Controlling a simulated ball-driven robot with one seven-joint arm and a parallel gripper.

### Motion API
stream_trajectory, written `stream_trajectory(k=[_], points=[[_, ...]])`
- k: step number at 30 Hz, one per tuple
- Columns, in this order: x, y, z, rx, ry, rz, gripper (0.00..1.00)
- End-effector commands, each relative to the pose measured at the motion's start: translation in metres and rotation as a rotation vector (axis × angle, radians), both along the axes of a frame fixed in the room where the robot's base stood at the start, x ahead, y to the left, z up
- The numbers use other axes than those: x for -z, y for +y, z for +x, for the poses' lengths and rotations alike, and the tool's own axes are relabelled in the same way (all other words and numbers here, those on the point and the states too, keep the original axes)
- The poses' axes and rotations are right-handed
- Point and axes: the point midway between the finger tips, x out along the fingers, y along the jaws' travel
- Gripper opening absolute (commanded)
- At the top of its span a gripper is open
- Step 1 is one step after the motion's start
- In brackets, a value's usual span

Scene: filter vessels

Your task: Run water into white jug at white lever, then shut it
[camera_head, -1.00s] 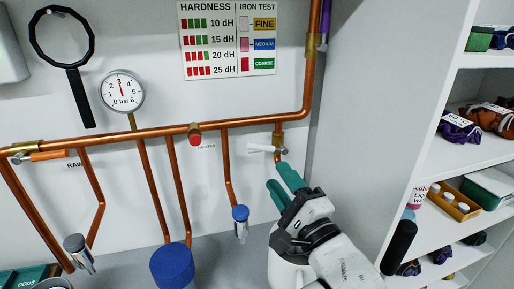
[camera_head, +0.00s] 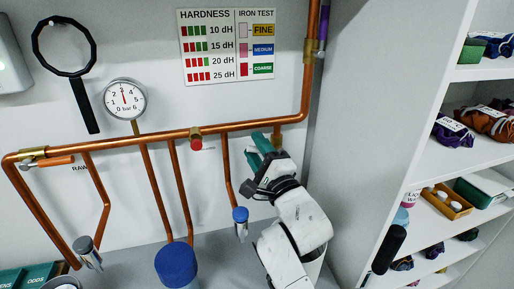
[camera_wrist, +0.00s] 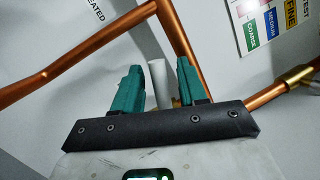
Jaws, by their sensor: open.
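My gripper (camera_head: 263,149) is raised to the copper pipework at the right end of the wall, under the pipe's corner. In the wrist view its two teal fingers (camera_wrist: 160,66) stand apart. The white lever (camera_wrist: 157,84) shows between them, with a gap visible on the left; contact on the right cannot be told. In the head view my gripper hides the lever. The white jug cannot be made out for certain; my arm covers the area below the lever. Water flow cannot be seen.
Copper pipes (camera_head: 110,144) run along the wall, with an orange lever (camera_head: 55,161) at left and a red knob (camera_head: 196,143) mid-pipe. A blue-lidded vessel (camera_head: 177,264) stands below. A shelf unit (camera_head: 395,120) closes off the right side.

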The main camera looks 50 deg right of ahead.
Motion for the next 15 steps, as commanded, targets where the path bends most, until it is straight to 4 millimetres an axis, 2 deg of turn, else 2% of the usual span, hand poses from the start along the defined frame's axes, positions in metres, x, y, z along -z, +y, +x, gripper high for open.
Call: stream_trajectory(k=[5, 15], points=[[0.0001, 0.0, -0.0002, 0.0, 0.0, 0.0, 0.4], [0.0001, 0.0001, -0.0004, 0.0, 0.0, 0.0, 0.07]])
